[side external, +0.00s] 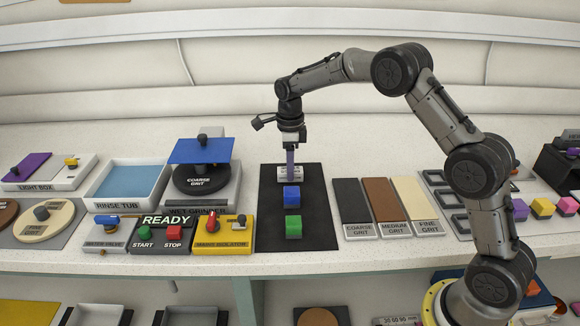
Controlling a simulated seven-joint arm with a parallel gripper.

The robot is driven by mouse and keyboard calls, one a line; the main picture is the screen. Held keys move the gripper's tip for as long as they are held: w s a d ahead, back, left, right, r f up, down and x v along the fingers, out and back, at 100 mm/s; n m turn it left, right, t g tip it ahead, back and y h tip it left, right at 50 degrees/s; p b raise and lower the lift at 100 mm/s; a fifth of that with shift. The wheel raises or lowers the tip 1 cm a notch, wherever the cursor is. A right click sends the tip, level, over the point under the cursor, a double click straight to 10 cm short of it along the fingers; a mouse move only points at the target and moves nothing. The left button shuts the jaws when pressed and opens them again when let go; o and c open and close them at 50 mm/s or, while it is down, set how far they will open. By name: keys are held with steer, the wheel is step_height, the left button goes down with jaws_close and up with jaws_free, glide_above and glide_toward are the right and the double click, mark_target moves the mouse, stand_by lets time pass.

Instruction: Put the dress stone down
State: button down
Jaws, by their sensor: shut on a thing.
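My gripper (291,147) points down over the back part of a black mat. It is shut on a slim, upright purple-grey bar, the dress stone (290,161). The stone's lower end is in front of or at a small white labelled block (281,174) on the black mat (308,183). I cannot tell from this view whether the stone touches the block or the mat. The label is too small to read.
A blue cube (292,198) and a green cube (294,228) sit on the mat in front of the stone. The wet grinder (210,200), with a blue sheet (203,151) above its disc, stands left. Coarse, medium and fine grit plates (385,200) lie right.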

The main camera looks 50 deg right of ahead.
steer(key=shift+c, duration=2.2)
jaws_free()
steer(key=shift+f, duration=0.15)
steer(key=s+a+r+n+t, duration=0.1)
steer(key=s+r+n, duration=0.2)
steer(key=r, duration=0.6)
steer(key=s+a+r+n, duration=0.1)
steer(key=s+r+n, duration=0.15)
steer(key=r, duration=0.65)
steer(key=s+a+r+n+t, duration=0.25)
steer(key=s+n, duration=0.45)
steer(key=s, duration=0.4)
steer(key=s+f+n+t, duration=0.1)
steer(key=s+f+n, duration=0.1)
steer(key=s+n, duration=0.5)
steer(key=s+a+f+n+t, duration=0.1)
steer(key=s+f+n, duration=0.2)
steer(key=s+n, duration=0.4)
steer(key=s, duration=0.5)
steer(key=shift+a+f, duration=0.25)
steer(key=shift+f, duration=0.1)
